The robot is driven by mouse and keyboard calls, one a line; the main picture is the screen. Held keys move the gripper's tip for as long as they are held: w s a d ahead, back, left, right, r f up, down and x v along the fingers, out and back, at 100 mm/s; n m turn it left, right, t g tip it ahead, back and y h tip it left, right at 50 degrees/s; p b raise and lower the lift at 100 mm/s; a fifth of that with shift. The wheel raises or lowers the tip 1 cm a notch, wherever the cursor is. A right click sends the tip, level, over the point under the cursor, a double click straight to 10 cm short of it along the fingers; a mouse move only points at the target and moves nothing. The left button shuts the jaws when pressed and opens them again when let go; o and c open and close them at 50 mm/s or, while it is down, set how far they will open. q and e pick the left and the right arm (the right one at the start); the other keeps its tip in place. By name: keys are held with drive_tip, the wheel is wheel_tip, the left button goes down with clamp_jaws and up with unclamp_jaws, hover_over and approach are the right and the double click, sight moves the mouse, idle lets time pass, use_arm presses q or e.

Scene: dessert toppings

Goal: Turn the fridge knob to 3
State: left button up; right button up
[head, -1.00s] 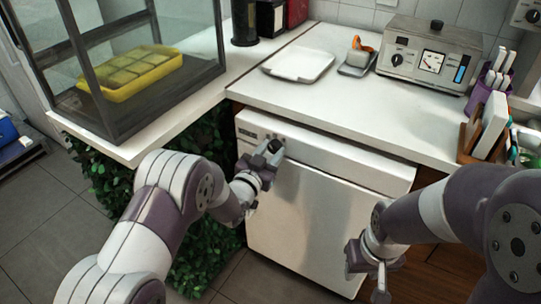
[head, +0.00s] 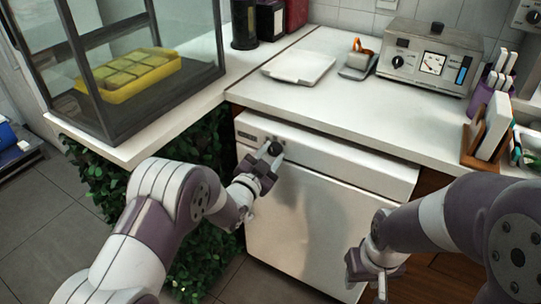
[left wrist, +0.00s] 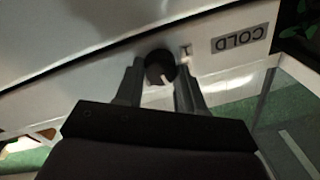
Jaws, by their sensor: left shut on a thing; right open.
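The white fridge (head: 315,215) stands under the counter. Its small dark round knob (left wrist: 160,68) sits on the top front panel, and it also shows in the head view (head: 277,146). My left gripper (head: 270,154) is at the panel, its fingers one on each side of the knob and shut on it in the left wrist view (left wrist: 157,80). A light pointer mark shows on the knob. A label reading COLD (left wrist: 240,39) appears upside down beside it. A small mark is next to the knob; other dial numbers are not readable. My right gripper (head: 372,276) is open and empty before the fridge's lower right.
The white counter (head: 330,102) above holds a white tray (head: 298,67), a small scale-like stand (head: 357,65) and a metal appliance (head: 430,62). A glass case with a yellow tray (head: 128,78) is at left. Green foliage (head: 110,185) borders the fridge's left side.

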use_arm(q)
drive_tip(key=o, duration=1)
drive_tip(key=shift+o, duration=0.2)
drive_tip(key=p+v, duration=0.2)
drive_tip(key=v, duration=1)
drive_tip(key=shift+s+a, duration=0.25)
drive_tip(key=shift+s, duration=0.05)
